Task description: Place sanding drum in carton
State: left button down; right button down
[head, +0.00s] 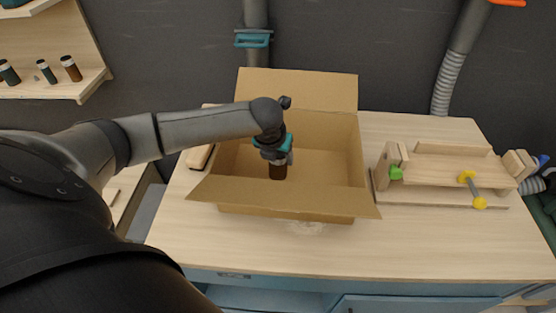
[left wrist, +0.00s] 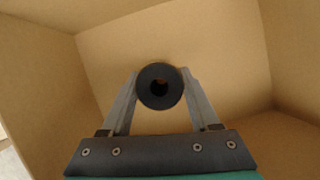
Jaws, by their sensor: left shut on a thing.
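The open cardboard carton (head: 320,199) stands on the workbench with its flaps spread. My left gripper (head: 277,160) points down into the carton, left of its middle. It is shut on the sanding drum (head: 278,171), a dark brown cylinder held upright. In the left wrist view the drum's round black end (left wrist: 159,87) with a central hole sits between the two fingers. The carton's inner walls (left wrist: 185,38) surround it there. I cannot tell whether the drum's lower end touches the carton floor. My right gripper is not in view.
A wooden jig (head: 440,170) with green and yellow clamps stands right of the carton. A shelf (head: 50,88) at the upper left holds several small cylinders. The bench top (head: 400,245) is clear in front.

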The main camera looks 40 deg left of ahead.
pick_arm(q)
jog(key=shift+f, duration=0.6)
jog(key=shift+f, duration=0.1)
jog(key=shift+c, duration=0.6)
grip_release()
jog(key=p+v, duration=0.2)
jog(key=v, duration=1)
